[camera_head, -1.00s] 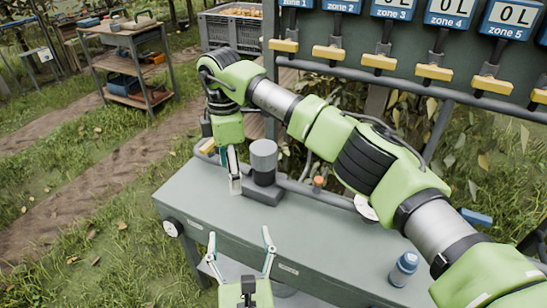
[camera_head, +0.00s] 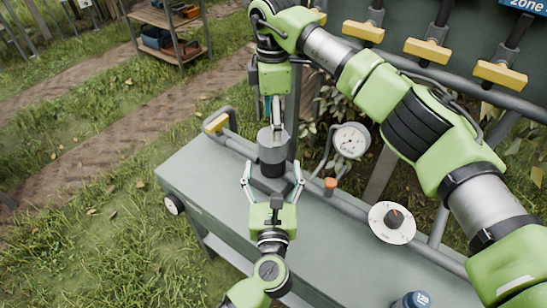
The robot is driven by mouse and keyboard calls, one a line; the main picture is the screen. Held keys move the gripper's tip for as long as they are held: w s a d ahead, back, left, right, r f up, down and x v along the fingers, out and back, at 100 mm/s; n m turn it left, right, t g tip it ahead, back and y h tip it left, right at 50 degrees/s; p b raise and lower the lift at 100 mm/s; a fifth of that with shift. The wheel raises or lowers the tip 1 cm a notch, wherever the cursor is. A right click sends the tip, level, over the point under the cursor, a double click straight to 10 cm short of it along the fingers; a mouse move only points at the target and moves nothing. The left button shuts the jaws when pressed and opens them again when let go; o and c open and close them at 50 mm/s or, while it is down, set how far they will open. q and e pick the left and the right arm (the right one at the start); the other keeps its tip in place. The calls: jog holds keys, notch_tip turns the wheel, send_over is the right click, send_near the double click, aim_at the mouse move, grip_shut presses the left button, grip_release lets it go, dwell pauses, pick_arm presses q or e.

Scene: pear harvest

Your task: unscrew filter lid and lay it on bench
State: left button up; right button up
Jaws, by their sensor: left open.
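The filter is an upright cylinder on the bench (camera_head: 205,185), with a light grey lid (camera_head: 266,139) on top and a darker body (camera_head: 272,157) below. My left gripper (camera_head: 272,172) comes from the bottom. It is open and empty, with one finger on each side of the filter body; I cannot tell whether they touch it. My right gripper (camera_head: 273,118) hangs down from above, its fingertips at the top of the lid. Its fingers are seen close together, and whether they grip the lid is unclear.
A blue bottle (camera_head: 412,300) stands at the bottom edge. The bench's left end is bare.

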pick_arm(q)
jog(key=w, duration=0.7)
jog(key=shift+w, duration=0.25)
jog(key=shift+c, duration=0.3)
grip_shut()
pick_arm(e)
notch_tip(320, 180, down, 8)
dwell(0.3)
jog(key=c, duration=1.2)
jog(key=shift+o, duration=0.2)
jog(key=shift+n, duration=1.7)
